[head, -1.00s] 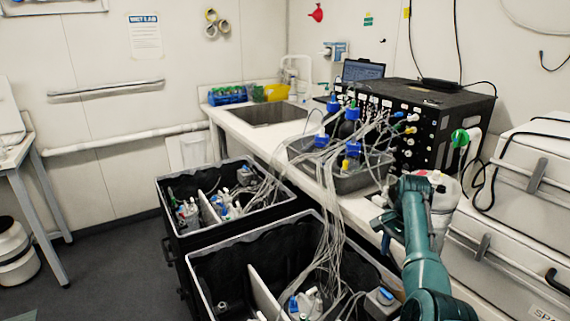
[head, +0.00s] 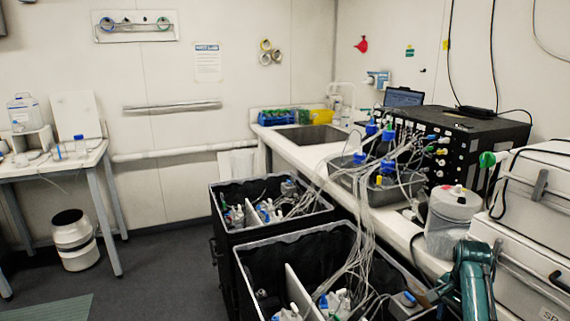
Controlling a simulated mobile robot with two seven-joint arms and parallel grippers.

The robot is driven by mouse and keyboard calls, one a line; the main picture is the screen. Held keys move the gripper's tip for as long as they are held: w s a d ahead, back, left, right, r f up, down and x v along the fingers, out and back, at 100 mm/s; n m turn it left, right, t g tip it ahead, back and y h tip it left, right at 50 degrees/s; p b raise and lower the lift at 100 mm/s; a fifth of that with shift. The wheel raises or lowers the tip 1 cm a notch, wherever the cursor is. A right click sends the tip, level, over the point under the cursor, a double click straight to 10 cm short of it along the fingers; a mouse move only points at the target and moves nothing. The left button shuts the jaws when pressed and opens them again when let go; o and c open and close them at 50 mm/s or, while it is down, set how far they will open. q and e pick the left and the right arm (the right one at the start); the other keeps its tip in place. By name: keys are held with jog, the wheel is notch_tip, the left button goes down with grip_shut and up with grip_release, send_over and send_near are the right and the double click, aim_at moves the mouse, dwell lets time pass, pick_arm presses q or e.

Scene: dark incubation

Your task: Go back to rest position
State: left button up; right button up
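My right arm shows as teal links (head: 474,278) at the lower right, folded low beside the bench front. Its gripper cannot be made out clearly; a small dark end part lies low near the black crates, and I cannot tell whether it is open or shut. My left arm and gripper are out of view.
Two black crates (head: 226,193) with bottles and tubing stand before the bench (head: 297,153). Tubes run up to a metal tray (head: 372,194) by a black instrument (head: 462,140). White cases (head: 537,190) stand at right. A side table (head: 52,164) and bin (head: 73,240) stand left; floor between is clear.

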jog(key=s+a+f+n+t+h, duration=0.1)
jog(key=s+a+f+n, duration=0.15)
jog(key=s, duration=0.35)
jog(key=s+a+f+n+t+h, duration=0.1)
jog(key=s+f+n, duration=0.3)
jog(key=s, duration=0.3)
jog(key=s+a+r+n+t+y, duration=0.1)
jog(key=s+a+r+n+y, duration=0.25)
jog(key=s+a+n, duration=0.9)
jog(key=a+f+m+t+y, duration=0.3)
jog(key=a+f+t, duration=0.4)
jog(key=a, duration=0.1)
jog(key=shift+w+a+m, duration=0.2)
jog(key=shift+w+m, duration=0.1)
jog(key=shift+w, duration=0.1)
dwell(1.6)
